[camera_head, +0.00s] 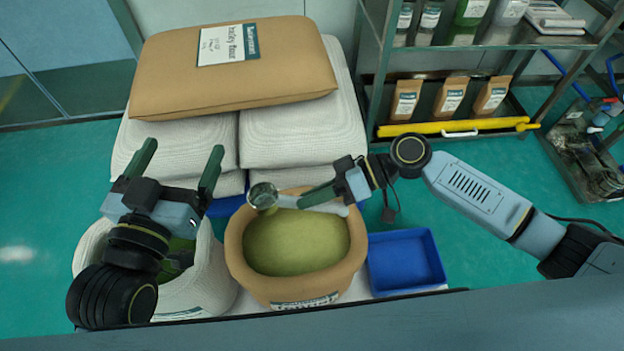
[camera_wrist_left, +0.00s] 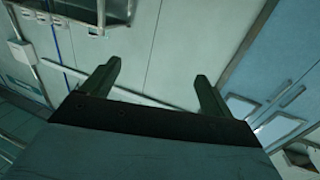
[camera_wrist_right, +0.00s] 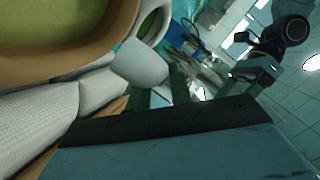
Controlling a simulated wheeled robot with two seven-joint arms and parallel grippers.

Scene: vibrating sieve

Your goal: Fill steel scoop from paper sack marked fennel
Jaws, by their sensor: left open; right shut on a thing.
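A brown paper sack (camera_head: 358,262) stands open, full of yellow-green grains (camera_head: 297,243). Its front label (camera_head: 305,301) is too foreshortened to read. The steel scoop (camera_head: 263,195) has its round bowl by the sack's back left rim. Its pale handle runs right to my right gripper (camera_head: 318,198), which is shut on it. A little yellow-green shows at the bowl's lower edge; I cannot tell whether it is inside. My left gripper (camera_head: 182,165) is open and empty, raised over the white woven sack to the left. The left wrist view shows its fingers (camera_wrist_left: 152,92) apart with nothing between.
The white woven sack (camera_head: 207,282) holds something green, partly hidden by my left arm. A blue tray (camera_head: 405,262) sits right of the brown sack. Stacked white sacks (camera_head: 300,125) with a labelled brown sack (camera_head: 170,80) stand behind. A shelf (camera_head: 480,60) is at the back right.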

